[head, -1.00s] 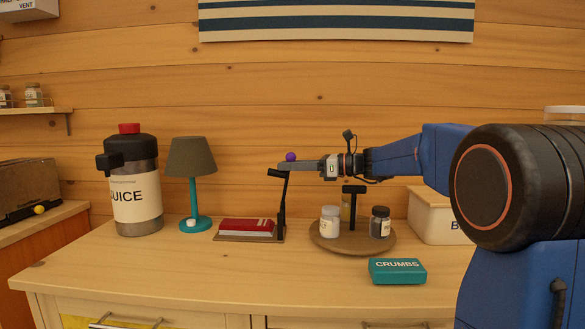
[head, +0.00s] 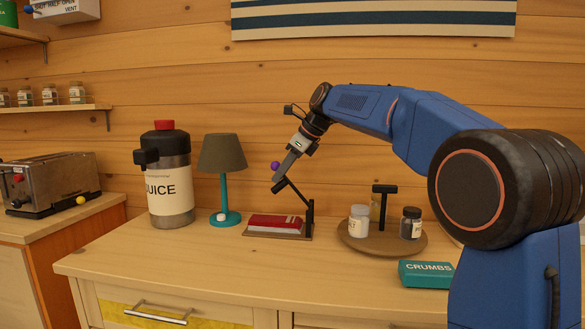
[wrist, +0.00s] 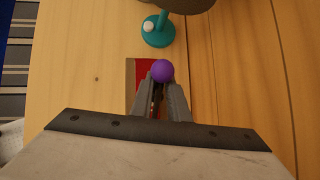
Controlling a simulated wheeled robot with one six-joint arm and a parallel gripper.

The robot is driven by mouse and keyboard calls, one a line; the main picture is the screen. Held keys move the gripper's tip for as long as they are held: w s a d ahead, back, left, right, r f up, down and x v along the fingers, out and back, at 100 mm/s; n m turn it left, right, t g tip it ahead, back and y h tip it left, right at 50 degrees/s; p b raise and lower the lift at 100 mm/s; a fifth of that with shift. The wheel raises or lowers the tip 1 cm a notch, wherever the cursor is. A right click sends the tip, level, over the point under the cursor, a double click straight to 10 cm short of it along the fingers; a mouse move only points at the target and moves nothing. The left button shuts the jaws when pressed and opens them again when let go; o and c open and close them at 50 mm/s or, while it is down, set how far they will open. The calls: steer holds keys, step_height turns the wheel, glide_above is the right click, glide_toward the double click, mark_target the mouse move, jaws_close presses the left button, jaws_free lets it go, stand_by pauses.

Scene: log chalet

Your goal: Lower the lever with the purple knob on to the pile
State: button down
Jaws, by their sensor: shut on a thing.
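The lever (head: 294,193) is a black bar on a post at the right end of a small board. It slants up and left from the post, above the pile, a red book-like stack (head: 274,222) on the board. The purple knob (head: 275,166) shows beside my fingertips; in the wrist view the knob (wrist: 162,71) sits at the finger ends. My gripper (head: 279,178) points down and left and is shut on the lever near its knob. The red pile (wrist: 143,75) shows partly behind the fingers. A gap remains between lever and pile.
A teal lamp (head: 223,185) and a juice dispenser (head: 170,188) stand left of the board. A round tray (head: 382,246) with jars and a black T-shaped handle is at right. A teal crumbs box (head: 427,274) lies in front. The counter's front left is clear.

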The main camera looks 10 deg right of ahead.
steer(key=a+f+h, duration=0.1)
steer(key=f+h, duration=0.1)
steer(key=w+a+f+g+h, duration=0.1)
steer(key=a+f+h, duration=0.2)
steer(key=f+h, duration=0.1)
steer(key=shift+w+a+f+n+g, duration=0.1)
steer(key=shift+w+a+n+g, duration=0.1)
steer(key=shift+w+n+g, duration=0.15)
steer(key=shift+a+f, duration=0.2)
steer(key=shift+f, duration=0.8)
steer(key=c, duration=2)
jaws_free()
steer(key=shift+f, duration=0.1)
steer(key=shift+o, duration=1)
steer(key=shift+a, duration=0.25)
steer(key=shift+d, duration=0.1)
